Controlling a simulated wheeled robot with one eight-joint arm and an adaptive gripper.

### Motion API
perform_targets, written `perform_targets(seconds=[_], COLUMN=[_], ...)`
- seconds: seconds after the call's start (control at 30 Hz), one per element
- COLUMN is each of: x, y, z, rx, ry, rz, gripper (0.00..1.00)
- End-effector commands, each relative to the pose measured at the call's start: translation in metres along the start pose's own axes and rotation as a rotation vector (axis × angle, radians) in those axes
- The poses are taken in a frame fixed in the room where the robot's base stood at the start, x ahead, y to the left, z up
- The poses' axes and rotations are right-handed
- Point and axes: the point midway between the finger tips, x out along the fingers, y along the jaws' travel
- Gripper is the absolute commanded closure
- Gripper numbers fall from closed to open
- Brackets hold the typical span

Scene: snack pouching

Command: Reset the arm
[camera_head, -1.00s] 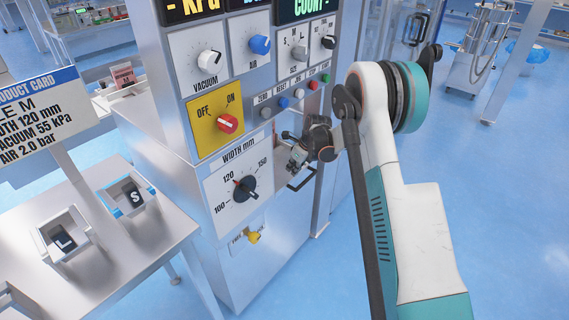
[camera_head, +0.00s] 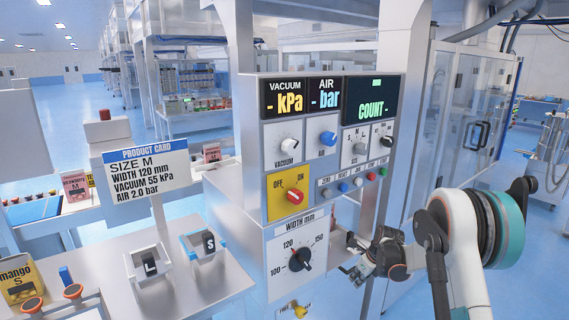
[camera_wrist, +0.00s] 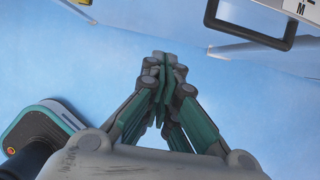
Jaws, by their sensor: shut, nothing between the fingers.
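My gripper (camera_head: 354,272) is at the right of the control panel in the head view, beside the width dial (camera_head: 294,259) face and apart from the knobs. In the wrist view, the fingers (camera_wrist: 165,62) are together with nothing between them, above blue floor. My arm bends in from the right of the head view. The control panel (camera_head: 270,241) carries vacuum, air and size knobs, and a red off/on switch (camera_head: 294,196) on a yellow plate.
A product card (camera_head: 148,168) stands left of the panel. Blocks marked L (camera_head: 149,263) and S (camera_head: 208,241) sit in holders on the metal table (camera_head: 190,293). A dark handle frame (camera_wrist: 250,35) shows at the wrist view's upper right. Open floor lies at the right.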

Motion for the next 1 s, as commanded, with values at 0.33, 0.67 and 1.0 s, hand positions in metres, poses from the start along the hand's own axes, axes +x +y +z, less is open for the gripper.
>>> perform_targets(seconds=[0.33, 0.67, 1.0], x=[-0.035, -0.095, -0.202], y=[0.009, 0.029, 0.079], z=[0.009, 0.017, 0.013], rx=[-0.123, -0.34, -0.778], ry=[-0.001, 0.0, 0.023], rz=[-0.019, -0.052, -0.118], gripper=[1.0, 1.0, 1.0])
